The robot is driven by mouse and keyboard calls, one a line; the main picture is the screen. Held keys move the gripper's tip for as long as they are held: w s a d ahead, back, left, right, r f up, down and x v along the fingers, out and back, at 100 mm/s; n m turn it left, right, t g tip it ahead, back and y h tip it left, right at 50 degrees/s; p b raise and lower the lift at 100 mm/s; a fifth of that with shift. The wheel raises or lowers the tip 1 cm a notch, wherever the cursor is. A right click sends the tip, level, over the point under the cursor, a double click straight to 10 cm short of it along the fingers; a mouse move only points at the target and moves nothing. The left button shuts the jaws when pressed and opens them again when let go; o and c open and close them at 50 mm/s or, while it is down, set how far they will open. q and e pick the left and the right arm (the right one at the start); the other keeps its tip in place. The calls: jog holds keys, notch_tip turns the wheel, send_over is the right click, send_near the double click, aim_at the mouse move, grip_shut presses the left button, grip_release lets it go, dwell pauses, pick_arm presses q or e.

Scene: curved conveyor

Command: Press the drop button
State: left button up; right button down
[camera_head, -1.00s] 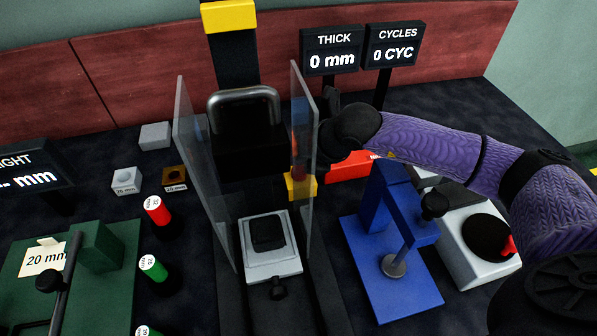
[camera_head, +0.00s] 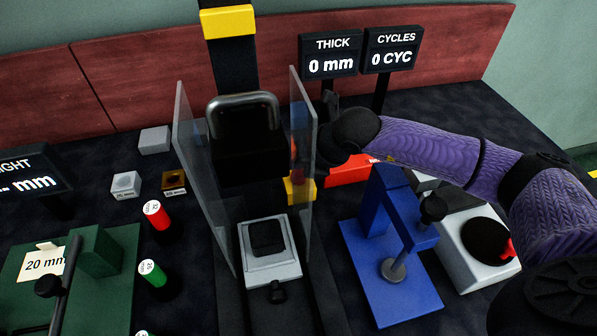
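A drop tester with clear side panels stands in the middle, with a black weight (camera_head: 245,150) with a grey handle hanging between the panels. Below it a black pad lies on a grey plate (camera_head: 285,269). A yellow block (camera_head: 300,190) sits at the right panel's edge. No button labelled drop can be made out. My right arm comes in from the right, and its dark gripper (camera_head: 328,118) is beside the right panel, fingers too dark and small to read. My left gripper is out of view.
A blue press (camera_head: 400,292) and a white unit with a black dial (camera_head: 487,240) stand at the right. A green gauge stand (camera_head: 100,285) and several coloured cylinders are at the left. Displays (camera_head: 330,54) read 0 mm and 0 CYC.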

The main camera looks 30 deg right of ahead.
jog(key=shift+f, duration=0.1)
dwell(0.7)
jog(key=shift+f+b, duration=0.3)
jog(key=shift+f, duration=0.05)
jog(key=shift+f+b, duration=0.4)
jog(key=shift+f, duration=0.2)
dwell(0.6)
jog(key=shift+r, duration=0.1)
jog(key=shift+r+p, duration=0.8)
jog(key=shift+r, duration=0.1)
jog(key=shift+r, duration=0.1)
notch_tip(320, 180, up, 5)
jog(key=p, duration=0.4)
dwell(0.5)
